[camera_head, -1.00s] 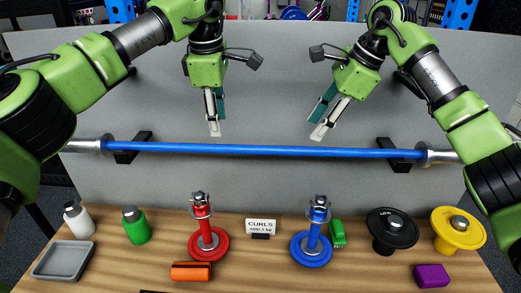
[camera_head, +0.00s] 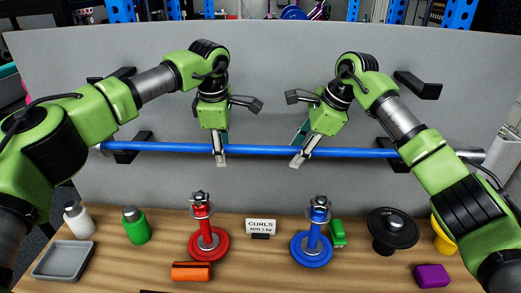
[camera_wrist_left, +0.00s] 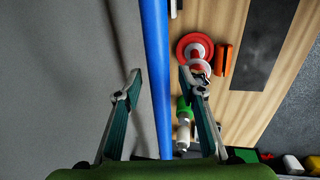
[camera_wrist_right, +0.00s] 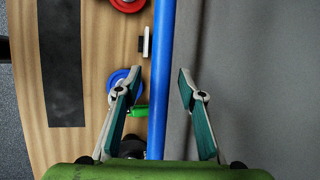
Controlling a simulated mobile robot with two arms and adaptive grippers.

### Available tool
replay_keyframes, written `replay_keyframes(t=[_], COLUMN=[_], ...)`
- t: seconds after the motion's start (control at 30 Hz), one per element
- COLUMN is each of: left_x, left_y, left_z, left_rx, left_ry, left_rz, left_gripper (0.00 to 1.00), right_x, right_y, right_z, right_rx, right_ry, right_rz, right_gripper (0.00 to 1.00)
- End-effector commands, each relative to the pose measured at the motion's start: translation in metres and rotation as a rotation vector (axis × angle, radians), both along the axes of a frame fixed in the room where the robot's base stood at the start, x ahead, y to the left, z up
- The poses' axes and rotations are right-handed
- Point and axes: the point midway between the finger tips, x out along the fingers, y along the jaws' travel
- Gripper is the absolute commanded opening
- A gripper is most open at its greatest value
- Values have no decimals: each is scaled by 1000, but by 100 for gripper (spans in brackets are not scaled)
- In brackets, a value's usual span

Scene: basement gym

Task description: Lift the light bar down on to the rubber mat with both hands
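The blue light bar (camera_head: 265,150) lies level across two dark brackets on the grey wall panel, above the table. My left gripper (camera_head: 220,160) is at the bar left of its middle. In the left wrist view the bar (camera_wrist_left: 157,80) runs between its spread fingers, with gaps on both sides. My right gripper (camera_head: 299,161) is at the bar right of its middle. In the right wrist view the bar (camera_wrist_right: 160,80) passes between its open fingers. The rubber mat appears as a dark strip (camera_wrist_left: 258,45) on the table in the left wrist view, and also in the right wrist view (camera_wrist_right: 61,60).
On the table are a red plate post (camera_head: 207,242), a blue plate post (camera_head: 312,248), a curls sign (camera_head: 261,227), a green bottle (camera_head: 136,226), a white bottle (camera_head: 78,218), a grey tray (camera_head: 62,260) and a black plate (camera_head: 392,230). Empty upper brackets (camera_head: 417,85) stick out of the panel.

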Motion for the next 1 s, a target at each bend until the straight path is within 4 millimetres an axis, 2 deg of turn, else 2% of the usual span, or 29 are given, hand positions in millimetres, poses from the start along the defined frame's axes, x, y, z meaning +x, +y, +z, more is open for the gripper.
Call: replay_keyframes(t=[0.03,0.13,0.17,0.67,1.0], left_x=[0,0,0,1,1], left_y=[0,0,0,-1,-1], left_z=[0,0,0,6,27], left_rx=[0,0,0,-3,-3], left_ry=[0,0,0,-6,-6], left_rz=[0,0,0,-1,-1], left_gripper=[29,3,0,0,0], right_x=[0,0,0,1,1], right_y=[0,0,0,1,1], right_z=[0,0,0,7,27], right_rx=[0,0,0,5,5], right_ry=[0,0,0,-7,-7], right_rz=[0,0,0,1,1], right_gripper=[29,3,0,0,0])
